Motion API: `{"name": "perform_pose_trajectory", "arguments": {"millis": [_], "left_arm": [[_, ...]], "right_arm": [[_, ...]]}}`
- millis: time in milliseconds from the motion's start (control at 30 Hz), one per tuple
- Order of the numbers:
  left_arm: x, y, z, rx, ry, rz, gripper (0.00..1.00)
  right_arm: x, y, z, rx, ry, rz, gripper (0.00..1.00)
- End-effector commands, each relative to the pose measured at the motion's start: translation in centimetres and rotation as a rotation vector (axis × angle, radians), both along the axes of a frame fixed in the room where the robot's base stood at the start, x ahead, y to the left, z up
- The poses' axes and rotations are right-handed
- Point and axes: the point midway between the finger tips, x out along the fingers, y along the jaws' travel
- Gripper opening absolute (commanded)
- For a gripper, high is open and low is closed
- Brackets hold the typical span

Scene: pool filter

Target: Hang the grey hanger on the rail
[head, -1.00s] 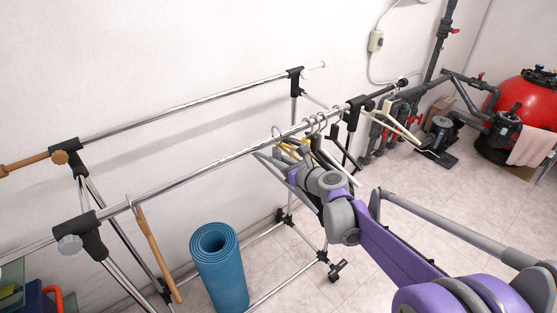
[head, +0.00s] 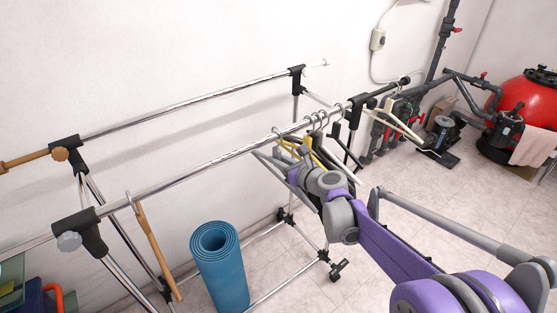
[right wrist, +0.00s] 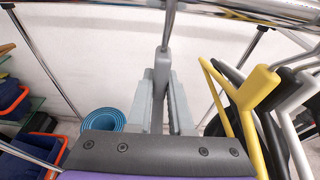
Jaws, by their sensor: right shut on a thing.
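The grey hanger (right wrist: 162,75) is upright between the two fingers of my right gripper (right wrist: 161,100), which is shut on its neck. Its metal hook rises past the top edge of the right wrist view, near the rail (right wrist: 240,10). In the head view, a grey arm of the hanger (head: 268,161) shows left of my right gripper (head: 291,168), just below the front chrome rail (head: 196,169). A hook tops it at rail height; I cannot tell whether it bears on the rail. My fingertips are hidden in the head view. My left gripper is not in view.
Several hangers, including a yellow one (right wrist: 252,95), hang close to the right of my gripper. A wooden hanger (head: 150,243) hangs far left, with bare rail between. A rolled blue mat (head: 219,266) stands below. A second rail (head: 190,104) runs behind.

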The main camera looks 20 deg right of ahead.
Motion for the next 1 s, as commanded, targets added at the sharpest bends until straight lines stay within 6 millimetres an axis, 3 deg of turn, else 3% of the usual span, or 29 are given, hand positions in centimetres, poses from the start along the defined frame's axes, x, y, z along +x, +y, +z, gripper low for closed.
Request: {"name": "perform_pose_trajectory", "arguments": {"millis": [567, 600, 800, 1000], "left_arm": [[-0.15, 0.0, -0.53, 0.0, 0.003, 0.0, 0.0], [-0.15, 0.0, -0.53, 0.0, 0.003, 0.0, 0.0], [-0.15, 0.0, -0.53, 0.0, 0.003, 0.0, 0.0], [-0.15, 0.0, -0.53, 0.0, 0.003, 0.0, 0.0]], "right_arm": [[-0.3, -0.09, -0.59, 0.0, 0.0, 0.0, 0.0], [-0.3, -0.09, -0.59, 0.0, 0.0, 0.0, 0.21], [-0.3, -0.09, -0.58, 0.0, 0.0, 0.0, 0.54], [-0.29, -0.09, -0.59, 0.0, 0.0, 0.0, 0.54]]}}
